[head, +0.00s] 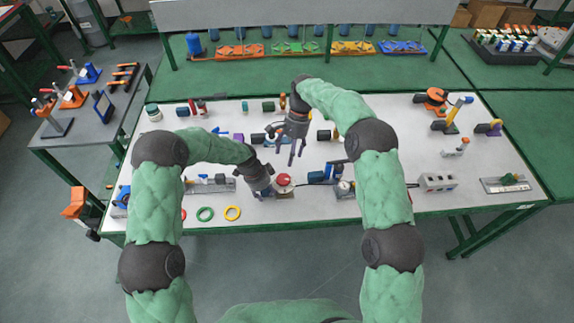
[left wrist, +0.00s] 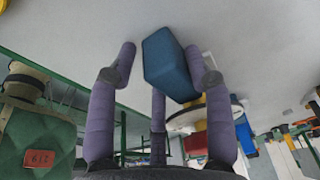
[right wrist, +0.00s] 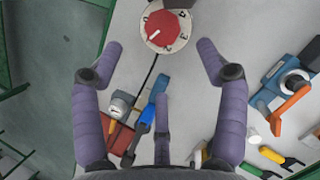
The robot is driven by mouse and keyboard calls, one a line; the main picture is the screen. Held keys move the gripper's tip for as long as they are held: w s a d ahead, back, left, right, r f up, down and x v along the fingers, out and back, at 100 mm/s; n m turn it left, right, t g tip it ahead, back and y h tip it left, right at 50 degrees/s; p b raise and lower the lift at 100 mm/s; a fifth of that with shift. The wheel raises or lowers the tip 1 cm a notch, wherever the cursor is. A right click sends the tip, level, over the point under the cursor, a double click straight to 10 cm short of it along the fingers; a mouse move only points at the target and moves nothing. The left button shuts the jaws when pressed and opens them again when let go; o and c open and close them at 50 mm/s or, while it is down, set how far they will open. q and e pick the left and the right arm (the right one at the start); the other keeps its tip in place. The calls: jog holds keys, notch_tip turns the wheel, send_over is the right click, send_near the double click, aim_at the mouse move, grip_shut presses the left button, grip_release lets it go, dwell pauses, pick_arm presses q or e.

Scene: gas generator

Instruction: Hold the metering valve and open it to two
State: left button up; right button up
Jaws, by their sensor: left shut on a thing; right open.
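The metering valve has a red knob (head: 283,179) on a white numbered dial at the table's front middle. In the right wrist view, the red knob (right wrist: 164,29) and dial show at the top; I cannot read the setting surely. My left gripper (head: 268,185) is just left of the knob. In the left wrist view, its fingers are shut on a blue block (left wrist: 168,65), apparently the valve's body, beside the round disc (left wrist: 195,116). My right gripper (head: 294,156) is open and empty, pointing down above the table beyond the knob. Its fingers are spread apart, not touching the knob.
A gauge (head: 343,187) and a blue part (head: 318,176) stand right of the valve. Green (head: 204,214) and yellow (head: 232,213) rings lie at the front edge. A grey block (head: 437,182) stands farther right. Bare white table lies between parts.

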aim_at(284, 178)
jog(key=shift+v, duration=1.25)
jog(key=s+d+m+t+y, duration=0.2)
jog(key=s+m+t, duration=0.15)
jog(key=m, duration=0.75)
jog(key=x, duration=1.1)
jog(key=shift+s+f, duration=0.15)
jog(key=shift+f, duration=0.25)
jog(key=c, duration=1.1)
